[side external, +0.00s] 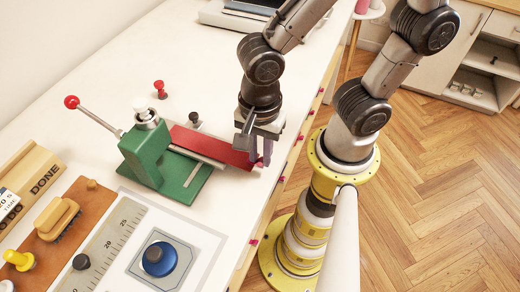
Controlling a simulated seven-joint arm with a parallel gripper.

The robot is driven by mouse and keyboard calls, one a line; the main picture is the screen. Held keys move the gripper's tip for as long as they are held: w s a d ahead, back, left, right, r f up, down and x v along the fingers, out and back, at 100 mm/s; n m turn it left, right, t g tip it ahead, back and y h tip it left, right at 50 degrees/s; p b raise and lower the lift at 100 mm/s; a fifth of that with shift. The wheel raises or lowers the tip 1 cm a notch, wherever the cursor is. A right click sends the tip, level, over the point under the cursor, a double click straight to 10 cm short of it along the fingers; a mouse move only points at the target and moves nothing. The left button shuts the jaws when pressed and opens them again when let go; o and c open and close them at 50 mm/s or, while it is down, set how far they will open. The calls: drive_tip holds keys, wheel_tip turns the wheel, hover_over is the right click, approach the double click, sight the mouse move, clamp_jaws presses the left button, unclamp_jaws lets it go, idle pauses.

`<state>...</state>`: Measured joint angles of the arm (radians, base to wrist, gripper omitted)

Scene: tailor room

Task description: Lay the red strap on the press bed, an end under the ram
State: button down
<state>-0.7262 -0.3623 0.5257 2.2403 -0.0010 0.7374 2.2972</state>
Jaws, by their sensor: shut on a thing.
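The red strap (212,147) extends from the green press toward the right. Its left part lies over the press bed (186,188), near the press head. Whether its left end is under the ram I cannot tell, because the press body hides that spot. The green press (147,155) has a lever with a red knob (72,102). My gripper (259,158) is shut on the strap's right end near the table's right edge. The gripper hides part of that end.
A red-topped piece (159,86) and a dark-knobbed piece (194,118) stand behind the press. A ruler (112,238), a brush (57,217) and a blue knob on a plate (159,259) lie in front. The white table (110,78) is clear at the back left.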

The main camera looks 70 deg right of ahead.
drive_tip(key=shift+f, duration=0.1)
drive_tip(key=c, duration=0.7)
unclamp_jaws()
wheel_tip(320, 180, up, 14)
drive_tip(key=shift+f, duration=0.1)
drive_tip(key=d+n+t, duration=0.2)
drive_tip(key=d+n, duration=0.2)
drive_tip(key=n, duration=0.2)
drive_tip(key=d+n+t, duration=0.1)
drive_tip(key=d+n, duration=0.4)
drive_tip(key=n, duration=0.1)
drive_tip(key=d+n+t, duration=0.2)
drive_tip(key=d+n, duration=0.3)
drive_tip(key=n, duration=0.1)
drive_tip(key=shift+w+t, duration=0.3)
drive_tip(key=shift+w, duration=0.05)
